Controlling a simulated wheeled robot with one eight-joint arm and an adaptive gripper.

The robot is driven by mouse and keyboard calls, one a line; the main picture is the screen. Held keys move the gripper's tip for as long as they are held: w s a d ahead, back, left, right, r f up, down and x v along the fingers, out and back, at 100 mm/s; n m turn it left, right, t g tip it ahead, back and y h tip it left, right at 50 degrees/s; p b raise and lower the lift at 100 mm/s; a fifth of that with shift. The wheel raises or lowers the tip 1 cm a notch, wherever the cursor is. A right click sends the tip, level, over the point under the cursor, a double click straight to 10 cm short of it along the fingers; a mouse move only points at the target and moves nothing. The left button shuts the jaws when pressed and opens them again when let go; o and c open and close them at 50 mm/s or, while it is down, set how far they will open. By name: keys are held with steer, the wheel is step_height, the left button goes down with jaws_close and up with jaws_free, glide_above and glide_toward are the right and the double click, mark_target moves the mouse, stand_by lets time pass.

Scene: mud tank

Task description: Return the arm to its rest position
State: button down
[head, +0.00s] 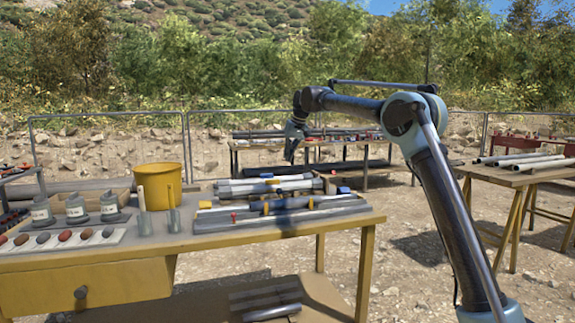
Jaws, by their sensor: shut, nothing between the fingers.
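My arm rises from the lower right of the head view, bends at a high elbow and reaches left. My gripper (291,150) hangs at its end, pointing down, above the back right part of the yellow workbench (330,222). It is small in the picture; its fingers are together and hold nothing. Clear air shows between it and the things on the bench. A dark shadow falls on the bench front below it.
On the bench stand a yellow bucket (160,186), several grey jars (76,207), a row of stones (65,236) and racks of rods (280,207). Another table with pipes (520,160) stands at right. A further table (310,140) and a fence are behind. Gravel ground lies between.

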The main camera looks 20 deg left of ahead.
steer(key=shift+d+r, duration=0.1)
steer(key=shift+r, duration=0.05)
stand_by(0.3)
steer(key=s+d+m+t+h, duration=0.1)
steer(key=s+d+m, duration=0.15)
steer(key=d, duration=1.45)
steer(key=s+d+m, duration=0.1)
steer(key=s+d, duration=0.2)
steer(key=d, duration=1.3)
steer(key=s+d+f+m+h, duration=0.1)
steer(key=s+d+f, duration=0.2)
steer(key=s+d, duration=0.35)
steer(key=s+d+f, duration=0.3)
steer(key=s+d, duration=0.1)
steer(key=d, duration=0.6)
steer(key=s+d+f+m+h, duration=0.1)
steer(key=s+d+f+m, duration=0.1)
steer(key=s+d+f, duration=0.6)
steer(key=s+d+f+m+h, duration=0.1)
steer(key=s+d+f, duration=0.8)
steer(key=s+f, duration=0.7)
steer(key=shift+s+m, duration=0.35)
steer(key=shift+s, duration=0.1)
